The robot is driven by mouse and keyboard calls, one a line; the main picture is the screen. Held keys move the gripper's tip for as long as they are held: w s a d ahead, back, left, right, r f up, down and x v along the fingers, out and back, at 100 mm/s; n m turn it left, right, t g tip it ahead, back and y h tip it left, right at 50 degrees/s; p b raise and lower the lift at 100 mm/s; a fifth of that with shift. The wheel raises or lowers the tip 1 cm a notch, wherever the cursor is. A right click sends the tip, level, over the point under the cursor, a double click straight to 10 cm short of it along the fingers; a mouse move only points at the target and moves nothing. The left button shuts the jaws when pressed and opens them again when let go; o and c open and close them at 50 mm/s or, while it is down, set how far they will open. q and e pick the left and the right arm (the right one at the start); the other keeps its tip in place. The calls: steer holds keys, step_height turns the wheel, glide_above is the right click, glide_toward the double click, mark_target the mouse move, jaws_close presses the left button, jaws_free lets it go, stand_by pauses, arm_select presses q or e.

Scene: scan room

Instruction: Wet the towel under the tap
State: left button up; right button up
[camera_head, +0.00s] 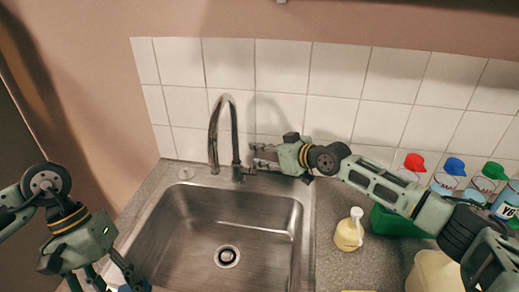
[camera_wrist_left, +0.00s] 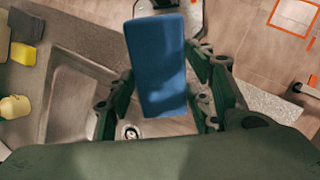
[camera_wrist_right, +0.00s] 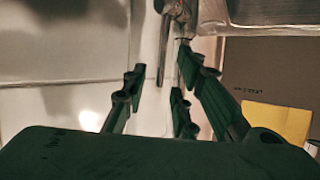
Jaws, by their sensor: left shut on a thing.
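The blue folded towel (camera_wrist_left: 158,65) is between the fingers of my left gripper (camera_wrist_left: 155,108), which is shut on it. In the head view, this gripper is at the bottom left, by the sink's front left corner, and a little of the towel shows at the bottom edge. The tap (camera_head: 234,135) stands behind the sink (camera_head: 185,215) with its curved spout over the basin; no water shows. My right gripper (camera_head: 258,156) is open and empty beside the tap's base, near its right side. The tap also shows ahead of the fingers in the right wrist view (camera_wrist_right: 180,12).
A cream pump bottle (camera_head: 349,230) stands on the counter right of the sink. Several capped bottles (camera_head: 446,180) stand by a green container (camera_head: 395,222) under my right arm. A yellow sponge (camera_wrist_left: 21,52) lies on the counter. The basin is empty around its drain (camera_head: 227,256).

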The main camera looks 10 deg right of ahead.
steer(key=shift+x, duration=1.05)
steer(key=shift+c, duration=0.2)
jaws_close()
